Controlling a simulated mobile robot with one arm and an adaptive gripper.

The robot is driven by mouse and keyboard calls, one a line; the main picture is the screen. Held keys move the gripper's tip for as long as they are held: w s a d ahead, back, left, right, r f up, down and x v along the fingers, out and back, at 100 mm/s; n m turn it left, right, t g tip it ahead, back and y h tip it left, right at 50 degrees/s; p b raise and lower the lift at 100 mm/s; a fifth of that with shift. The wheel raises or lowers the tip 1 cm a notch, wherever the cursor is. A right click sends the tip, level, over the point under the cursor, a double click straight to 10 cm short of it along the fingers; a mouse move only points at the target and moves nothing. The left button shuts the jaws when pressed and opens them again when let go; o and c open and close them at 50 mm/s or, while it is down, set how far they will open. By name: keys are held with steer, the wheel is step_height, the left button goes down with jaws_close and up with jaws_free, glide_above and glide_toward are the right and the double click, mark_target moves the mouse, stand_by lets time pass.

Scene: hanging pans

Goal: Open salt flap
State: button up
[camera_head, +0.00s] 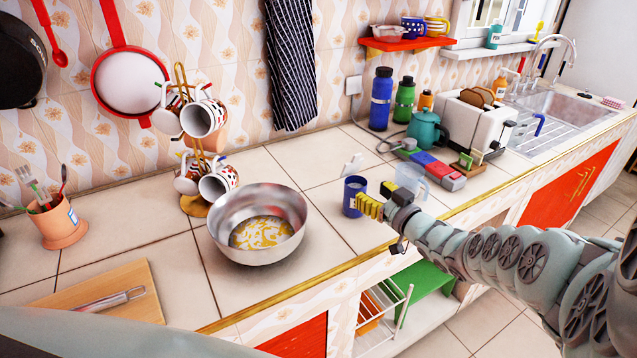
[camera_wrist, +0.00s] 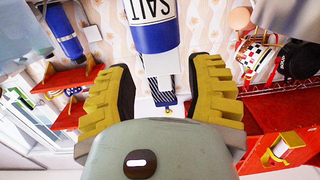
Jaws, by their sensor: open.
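A small dark-blue container (camera_head: 352,197) stands on the counter near its front edge, with a pale label on its side. In the wrist view a blue and white container marked SALT (camera_wrist: 152,38) shows at the top middle, cut off by the frame. My gripper (camera_head: 370,207) is at the right side of the blue container, very close to it; I cannot tell if they touch. In the wrist view my gripper (camera_wrist: 160,98) has its two yellow ribbed fingers wide apart with nothing between them. A pale piece lies beyond the blue band; I cannot tell whether it is the flap.
A metal bowl (camera_head: 258,225) stands left of the container, with a mug rack (camera_head: 195,130) behind it. A clear jug (camera_head: 410,178), a teal kettle (camera_head: 425,130) and a toaster (camera_head: 475,125) stand to the right. Bare tiles lie between bowl and container.

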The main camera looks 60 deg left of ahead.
steer(key=shift+f+y+b, duration=0.3)
steer(key=shift+y+b, duration=0.1)
steer(key=shift+b, duration=0.2)
steer(key=shift+d+p, duration=1.35)
steer(key=shift+d, duration=6.45)
steer(key=w+d+r+m+t+p, duration=0.1)
steer(key=w+d+r+t+p, duration=0.1)
steer(key=w+r+t+p, duration=0.3)
steer(key=w+d+r+t+y+p, duration=0.1)
steer(key=w+d+r+t+p, duration=0.2)
steer(key=r+p, duration=0.6)
steer(key=shift+w+r+m+t, duration=0.4)
steer(key=shift+w+r+t, duration=0.75)
steer(key=shift+r, duration=0.8)
steer(key=shift+o, duration=0.2)
